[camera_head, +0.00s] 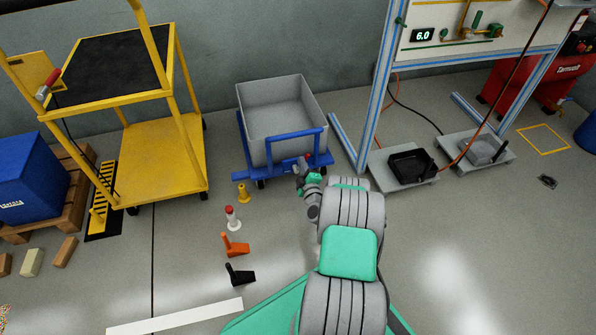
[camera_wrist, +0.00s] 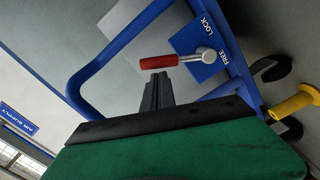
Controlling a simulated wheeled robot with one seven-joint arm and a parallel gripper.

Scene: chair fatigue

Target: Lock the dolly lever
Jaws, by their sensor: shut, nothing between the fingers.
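The blue dolly (camera_head: 290,163) carries a grey open bin (camera_head: 282,105) and stands against the wall side in the head view. Its lever has a red grip (camera_wrist: 158,62) and a silver arm ending at a round pivot (camera_wrist: 207,56) on a blue plate. The plate reads LOCK and FREE; the pivot sits close to the FREE word. The lever's small red end also shows in the head view (camera_head: 308,156). My gripper (camera_wrist: 158,78) is shut and empty, its fingertips just beside the red grip. Whether they touch it is unclear. In the head view my gripper (camera_head: 303,170) is at the dolly's front edge.
A blue push handle (camera_wrist: 95,72) arches beside the lever. A yellow bollard-like piece (camera_head: 243,193), a red-topped white one (camera_head: 232,217) and orange (camera_head: 235,245) and black (camera_head: 240,274) pieces stand left of my arm. A yellow cart (camera_head: 165,160) is farther left.

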